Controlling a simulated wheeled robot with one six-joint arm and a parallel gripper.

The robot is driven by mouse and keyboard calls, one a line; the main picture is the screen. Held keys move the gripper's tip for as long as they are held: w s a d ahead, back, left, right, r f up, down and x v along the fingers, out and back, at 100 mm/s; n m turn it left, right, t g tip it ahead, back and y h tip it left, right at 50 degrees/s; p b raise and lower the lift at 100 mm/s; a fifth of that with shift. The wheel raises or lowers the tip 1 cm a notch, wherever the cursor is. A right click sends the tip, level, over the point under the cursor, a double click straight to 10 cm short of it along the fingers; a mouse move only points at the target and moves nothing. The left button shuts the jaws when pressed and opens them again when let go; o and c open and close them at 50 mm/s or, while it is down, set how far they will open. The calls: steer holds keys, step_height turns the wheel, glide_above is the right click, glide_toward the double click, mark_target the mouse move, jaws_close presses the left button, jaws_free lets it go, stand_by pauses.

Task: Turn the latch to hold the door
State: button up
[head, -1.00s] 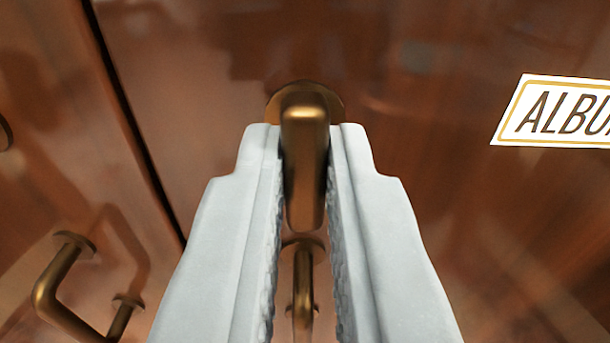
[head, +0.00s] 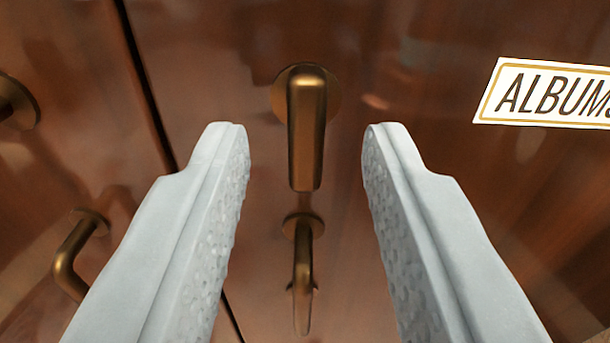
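The brass latch (head: 306,135) sits on a round base on the brown, glossy door (head: 420,60). Its lever hangs straight down. My gripper (head: 305,140) is open, with one pale finger on each side of the latch and a clear gap on both sides. The fingers do not touch the lever. A brass pull handle (head: 303,260) is on the same door below the latch, seen between the fingers.
A white label reading "ALBUMS" (head: 548,94) is on the door at the right. A dark vertical seam (head: 148,90) separates this door from the panel at the left. That panel has another brass handle (head: 72,255) and a brass fitting (head: 18,102) at the left edge.

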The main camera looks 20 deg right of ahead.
steer(key=v, duration=1.5)
steer(key=shift+s+a, duration=0.15)
steer(key=shift+s, duration=0.15)
steer(key=s+d+r+n+t+y, duration=0.1)
steer(key=s+d+r+y, duration=0.1)
steer(key=r, duration=0.7)
steer(key=s+d+r+y, duration=0.2)
steer(key=s+d+r, duration=0.1)
steer(key=r, duration=0.6)
steer(key=s+d+r+n+t+y, duration=0.1)
steer(key=s+d+r+y, duration=0.1)
steer(key=r, duration=0.7)
steer(key=s+d+r, duration=0.2)
steer(key=s+r, duration=0.2)
steer(key=s, duration=0.5)
steer(key=s+d+r+n, duration=0.1)
steer(key=s+d+r, duration=0.2)
steer(key=s+r, duration=0.2)
steer(key=s+d+r+n+g, duration=0.1)
steer(key=s+d+r, duration=0.2)
steer(key=s, duration=0.9)
steer(key=shift+s+d+r+y, duration=0.25)
steer(key=shift+s+r+y, duration=0.15)
steer(key=shift+r, duration=0.55)
